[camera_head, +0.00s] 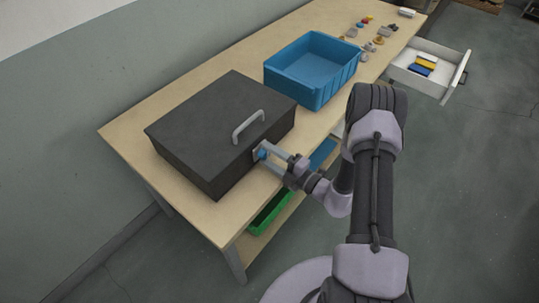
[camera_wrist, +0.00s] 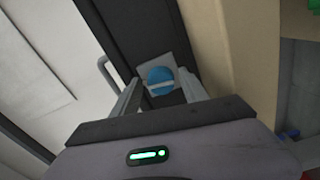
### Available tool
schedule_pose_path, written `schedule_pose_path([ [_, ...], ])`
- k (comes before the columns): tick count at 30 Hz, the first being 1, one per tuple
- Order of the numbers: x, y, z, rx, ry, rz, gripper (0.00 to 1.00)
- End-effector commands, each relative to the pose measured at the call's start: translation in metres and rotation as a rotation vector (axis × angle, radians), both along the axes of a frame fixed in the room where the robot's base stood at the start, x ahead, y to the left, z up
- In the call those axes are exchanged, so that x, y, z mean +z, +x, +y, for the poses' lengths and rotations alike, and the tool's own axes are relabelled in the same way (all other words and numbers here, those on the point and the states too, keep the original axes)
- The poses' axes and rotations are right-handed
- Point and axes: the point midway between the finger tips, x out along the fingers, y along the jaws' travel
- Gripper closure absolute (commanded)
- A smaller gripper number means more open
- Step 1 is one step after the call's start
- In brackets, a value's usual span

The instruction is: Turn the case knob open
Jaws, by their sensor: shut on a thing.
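A dark grey case (camera_head: 200,130) with a light grey handle (camera_head: 248,126) on its lid stands shut on the wooden table. A blue round knob (camera_head: 261,154) with a pale bar across it sits on a light plate on the case's front side. The knob also shows in the wrist view (camera_wrist: 161,80), with the case (camera_wrist: 145,30) behind it. My gripper (camera_head: 268,155) reaches in from the right and is shut on the knob, one finger on each side. In the wrist view my gripper (camera_wrist: 160,90) has its fingertips at the knob's lower edges; the exact contact is hard to see.
A blue open bin (camera_head: 312,70) stands beside the case on the table (camera_head: 130,135). Several small parts (camera_head: 375,40) lie at the far end. An open drawer (camera_head: 425,75) juts out at the right. A green bin (camera_head: 268,215) sits on the shelf below.

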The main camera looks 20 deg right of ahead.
Motion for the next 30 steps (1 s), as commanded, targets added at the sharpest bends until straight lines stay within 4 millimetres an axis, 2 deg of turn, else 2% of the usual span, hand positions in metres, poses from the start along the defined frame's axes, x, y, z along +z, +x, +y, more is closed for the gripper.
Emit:
schedule_pose_path([
  [1,-0.0053,-0.0039,0.0030,0.008,-0.023,-0.005,0.88],
  [12,-0.0052,-0.0033,0.0018,0.005,-0.144,-0.092,0.88],
  [29,-0.0052,-0.0030,0.0014,0.003,-0.166,-0.109,0.89],
  [30,-0.0052,-0.0030,0.0014,0.003,-0.166,-0.109,0.44],
])
